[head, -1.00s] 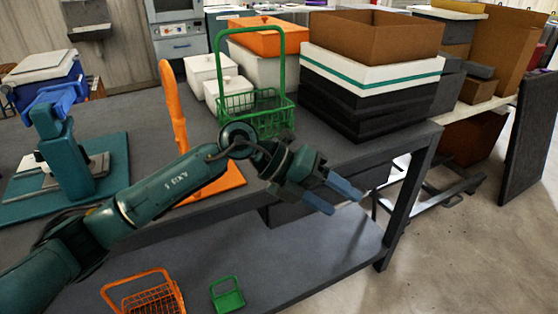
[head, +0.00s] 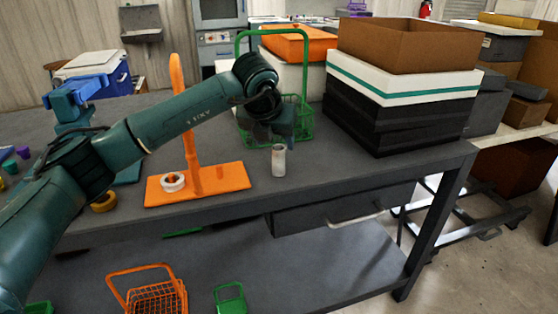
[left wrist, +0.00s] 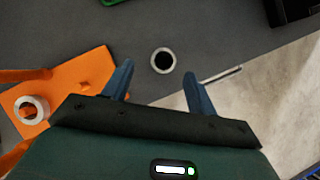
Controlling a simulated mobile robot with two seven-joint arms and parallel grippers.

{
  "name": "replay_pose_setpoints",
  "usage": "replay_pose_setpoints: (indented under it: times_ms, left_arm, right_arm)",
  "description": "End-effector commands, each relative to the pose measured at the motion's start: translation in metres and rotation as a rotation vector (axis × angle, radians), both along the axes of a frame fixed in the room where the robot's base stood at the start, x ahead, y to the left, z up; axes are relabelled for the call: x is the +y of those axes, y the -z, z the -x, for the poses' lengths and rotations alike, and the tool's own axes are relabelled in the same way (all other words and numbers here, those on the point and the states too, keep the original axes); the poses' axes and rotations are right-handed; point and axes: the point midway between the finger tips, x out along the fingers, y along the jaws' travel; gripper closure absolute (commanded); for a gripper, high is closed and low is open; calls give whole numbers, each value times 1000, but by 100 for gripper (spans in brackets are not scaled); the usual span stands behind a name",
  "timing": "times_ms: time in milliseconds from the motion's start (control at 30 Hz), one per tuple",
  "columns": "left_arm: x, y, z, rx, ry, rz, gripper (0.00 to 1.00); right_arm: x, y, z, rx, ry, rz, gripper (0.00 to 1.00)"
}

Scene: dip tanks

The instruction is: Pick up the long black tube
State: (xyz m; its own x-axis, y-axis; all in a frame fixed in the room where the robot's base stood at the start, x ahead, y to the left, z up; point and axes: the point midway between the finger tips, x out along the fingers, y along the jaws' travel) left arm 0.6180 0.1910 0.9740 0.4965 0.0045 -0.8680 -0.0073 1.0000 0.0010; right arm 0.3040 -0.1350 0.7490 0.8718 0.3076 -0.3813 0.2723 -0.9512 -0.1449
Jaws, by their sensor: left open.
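A short pale grey tube (head: 279,162) with a dark inside stands upright on the dark table near its front edge. In the left wrist view it shows end-on as a light ring (left wrist: 153,66) around a black opening. My left gripper (head: 275,132) is above the tube and points down. In the left wrist view my gripper's blue fingers (left wrist: 158,68) are open, and the tube shows between and just beyond their tips. Nothing is held. I cannot make out a long black tube. My right gripper is not in view.
An orange stand (head: 226,178) with a white ring (head: 173,182) on its base is left of the tube. A green basket (head: 302,122) stands behind my gripper. Stacked black and white boxes (head: 400,82) are to the right. Bare table lies right of the tube.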

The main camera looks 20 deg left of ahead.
Motion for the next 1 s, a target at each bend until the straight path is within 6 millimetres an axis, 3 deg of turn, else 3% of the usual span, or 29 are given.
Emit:
replay_pose_setpoints:
  times_ms: [233,500,800,1000]
  left_arm:
    - [-1,18,-9,0,1,0,42]
    - [-3,52,-26,1,1,0,42]
    - [-3,58,-29,-1,3,1,42]
    - [-3,58,-29,-1,3,1,57]
  right_arm:
    - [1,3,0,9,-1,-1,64]
    - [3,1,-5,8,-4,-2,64]
    - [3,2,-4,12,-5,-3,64]
    - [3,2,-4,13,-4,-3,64]
